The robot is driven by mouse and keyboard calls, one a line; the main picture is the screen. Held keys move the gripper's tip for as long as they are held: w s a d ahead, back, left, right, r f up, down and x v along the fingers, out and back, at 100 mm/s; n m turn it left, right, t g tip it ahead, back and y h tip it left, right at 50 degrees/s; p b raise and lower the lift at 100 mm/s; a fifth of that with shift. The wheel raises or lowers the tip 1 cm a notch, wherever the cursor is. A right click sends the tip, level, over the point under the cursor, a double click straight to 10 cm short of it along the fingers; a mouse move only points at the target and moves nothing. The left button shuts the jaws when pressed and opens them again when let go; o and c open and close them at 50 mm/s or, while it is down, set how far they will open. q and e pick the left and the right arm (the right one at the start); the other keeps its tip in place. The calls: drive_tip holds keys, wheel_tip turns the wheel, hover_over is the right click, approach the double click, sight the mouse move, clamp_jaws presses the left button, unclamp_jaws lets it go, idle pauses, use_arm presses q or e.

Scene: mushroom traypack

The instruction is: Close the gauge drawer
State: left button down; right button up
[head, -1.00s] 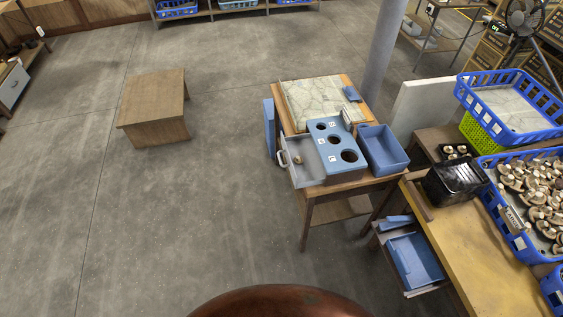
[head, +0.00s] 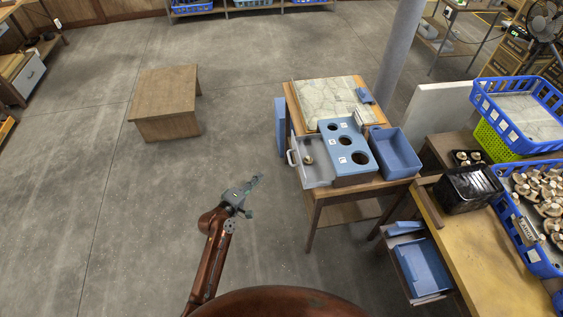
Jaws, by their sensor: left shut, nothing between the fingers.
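The gauge drawer (head: 318,172) is a grey tray with a pale handle (head: 293,157) on its left side. It sticks out to the left of the blue gauge block (head: 345,126), which has several round holes. A small mushroom (head: 308,159) lies in the drawer. My left gripper (head: 256,181) is shut and empty, over the floor to the left of the drawer and apart from its handle. My right gripper is not in view.
The gauge stands on a small wooden table (head: 372,188) with a stone-patterned board (head: 328,98) behind and a blue bin (head: 396,150) to the right. A low wooden stand (head: 163,88) is at left. Floor left of the table is clear.

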use_arm(q)
drive_tip(key=s+d+r+b+x, duration=0.1)
drive_tip(key=d+b+x, duration=0.1)
drive_tip(key=x, duration=1.1)
drive_tip(key=shift+d, duration=0.35)
drive_tip(key=shift+s+r, duration=0.1)
